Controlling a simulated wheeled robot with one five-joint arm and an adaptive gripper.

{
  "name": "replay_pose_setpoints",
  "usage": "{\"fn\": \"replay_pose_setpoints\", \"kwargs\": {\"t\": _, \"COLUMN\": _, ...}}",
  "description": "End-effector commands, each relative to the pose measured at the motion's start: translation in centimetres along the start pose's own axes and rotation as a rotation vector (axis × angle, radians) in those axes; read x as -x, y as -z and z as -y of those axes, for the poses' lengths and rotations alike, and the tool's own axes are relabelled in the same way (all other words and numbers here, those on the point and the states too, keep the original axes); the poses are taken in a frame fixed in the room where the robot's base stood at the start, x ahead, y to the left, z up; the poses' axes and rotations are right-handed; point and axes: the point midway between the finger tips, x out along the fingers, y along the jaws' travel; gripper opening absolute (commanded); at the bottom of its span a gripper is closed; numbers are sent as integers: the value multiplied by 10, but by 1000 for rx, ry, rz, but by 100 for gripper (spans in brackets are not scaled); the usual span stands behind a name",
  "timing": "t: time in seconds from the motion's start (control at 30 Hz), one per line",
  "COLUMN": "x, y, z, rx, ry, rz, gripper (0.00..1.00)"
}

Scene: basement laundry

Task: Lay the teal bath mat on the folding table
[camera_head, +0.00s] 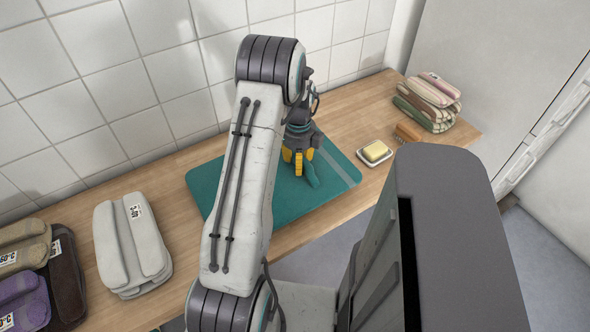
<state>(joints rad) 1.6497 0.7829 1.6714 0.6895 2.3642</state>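The teal bath mat (279,205) lies flat on the wooden table (177,194), with a paler stripe near its right end. My gripper (300,168), with yellow fingers, points down at the mat's upper middle. A small raised teal ridge (312,177) shows right at the fingertips. I cannot tell whether the fingers pinch this ridge or only stand around it. My arm hides part of the mat's left and middle.
A grey folded towel (150,235) and brown and purple folded textiles (30,302) lie at the left. To the right are a yellow soap on a white dish (361,159), a brush (408,133) and a striped folded stack (412,106). A tiled wall (95,110) runs behind.

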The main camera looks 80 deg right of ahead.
Motion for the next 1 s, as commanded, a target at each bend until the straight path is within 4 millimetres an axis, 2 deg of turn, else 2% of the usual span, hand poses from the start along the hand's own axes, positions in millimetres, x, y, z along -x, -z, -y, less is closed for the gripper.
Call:
{"fn": "replay_pose_setpoints", "kwargs": {"t": 0.33, "x": -10, "y": -6, "z": -6, "rx": 0, "ry": -1, "rz": -1, "gripper": 4}}
{"fn": "replay_pose_setpoints", "kwargs": {"t": 0.63, "x": -42, "y": -5, "z": -6, "rx": 0, "ry": -1, "rz": -1, "gripper": 4}}
{"fn": "replay_pose_setpoints", "kwargs": {"t": 0.87, "x": -45, "y": -6, "z": -6, "rx": 1, "ry": 1, "rz": 1, "gripper": 4}}
{"fn": "replay_pose_setpoints", "kwargs": {"t": 0.9, "x": -45, "y": -6, "z": -6, "rx": 1, "ry": 0, "rz": 0, "gripper": 43}}
{"fn": "replay_pose_setpoints", "kwargs": {"t": 1.0, "x": -45, "y": -6, "z": -6, "rx": 1, "ry": 0, "rz": 0, "gripper": 52}}
